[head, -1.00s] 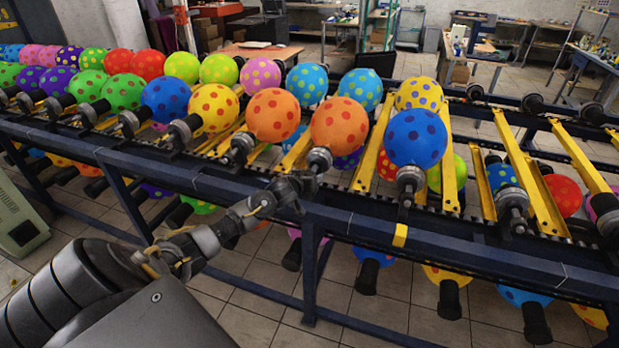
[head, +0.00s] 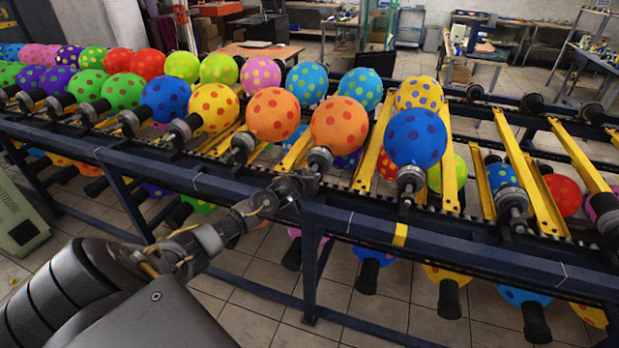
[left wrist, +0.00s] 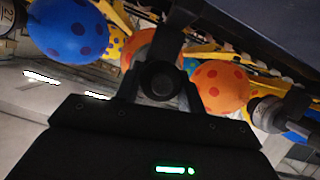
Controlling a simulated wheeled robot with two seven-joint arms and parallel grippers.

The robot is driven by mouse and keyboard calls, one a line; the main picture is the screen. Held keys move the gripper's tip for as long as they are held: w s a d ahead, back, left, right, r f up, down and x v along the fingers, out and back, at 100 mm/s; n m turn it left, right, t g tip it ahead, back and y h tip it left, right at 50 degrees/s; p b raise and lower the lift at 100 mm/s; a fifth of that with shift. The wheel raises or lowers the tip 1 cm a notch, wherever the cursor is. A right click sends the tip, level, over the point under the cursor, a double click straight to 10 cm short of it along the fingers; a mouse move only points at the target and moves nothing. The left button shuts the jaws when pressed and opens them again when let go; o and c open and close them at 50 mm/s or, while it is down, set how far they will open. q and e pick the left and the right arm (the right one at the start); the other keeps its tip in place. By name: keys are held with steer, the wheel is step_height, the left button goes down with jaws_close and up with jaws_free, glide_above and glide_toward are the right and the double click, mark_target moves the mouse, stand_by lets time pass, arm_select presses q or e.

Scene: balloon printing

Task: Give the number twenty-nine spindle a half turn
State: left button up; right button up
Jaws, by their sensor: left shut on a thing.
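An orange balloon with red dots (head: 340,122) sits on a grey spindle (head: 320,157) at the front rail. My left gripper (head: 304,183) is at the near end of this spindle and shut on it. In the left wrist view the round dark spindle end (left wrist: 160,80) lies between my fingers, with an orange balloon behind it (left wrist: 150,48). No number can be read on the held spindle. A neighbouring spindle at the left edge (left wrist: 8,15) bears a label that seems to read 27. My right gripper is not in view.
A blue balloon (head: 415,137) on its own spindle is to the right, and another orange balloon (head: 273,114) to the left. The dark blue front rail (head: 400,237) runs beneath my gripper. Yellow bars (head: 375,148) stand between spindles. More balloons hang below.

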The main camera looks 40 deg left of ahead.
arm_select(q)
steer(key=shift+d+m+g+y, duration=0.1)
steer(key=shift+m+g+y, duration=0.2)
steer(key=shift+m+y, duration=0.4)
steer(key=m+y, duration=0.2)
steer(key=m, duration=0.2)
steer(key=shift+d, duration=0.1)
steer(key=m+y+p, duration=0.1)
steer(key=m+y, duration=0.1)
steer(key=m, duration=0.1)
steer(key=shift+f+m+y, duration=0.1)
steer(key=shift+m+y, duration=0.3)
steer(key=shift+m+y+p, duration=0.4)
steer(key=shift+m+y, duration=0.3)
steer(key=shift+m, duration=0.9)
steer(key=o, duration=1)
steer(key=shift+w+f, duration=0.1)
steer(key=shift+d, duration=0.1)
